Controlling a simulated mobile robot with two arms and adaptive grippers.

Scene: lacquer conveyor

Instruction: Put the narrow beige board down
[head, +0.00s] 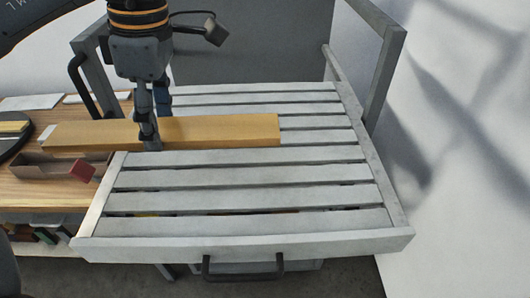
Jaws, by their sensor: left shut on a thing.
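The narrow beige board (220,131) lies lengthwise from left to right in the head view, its right part over the grey slatted rack (250,246) and its left end out past the rack's left rim, over the wooden table. My left gripper (151,143) comes down from above and is shut on the board near its middle-left. I cannot tell whether the board touches the slats or is just above them. My right gripper is not in view.
The wooden table (40,192) is at the left, with a box-like tray (50,170), a small red block (83,171) and a dark round plate (12,138). Grey posts rise at the rack's back corners. The front slats are clear. A white wall is at the right.

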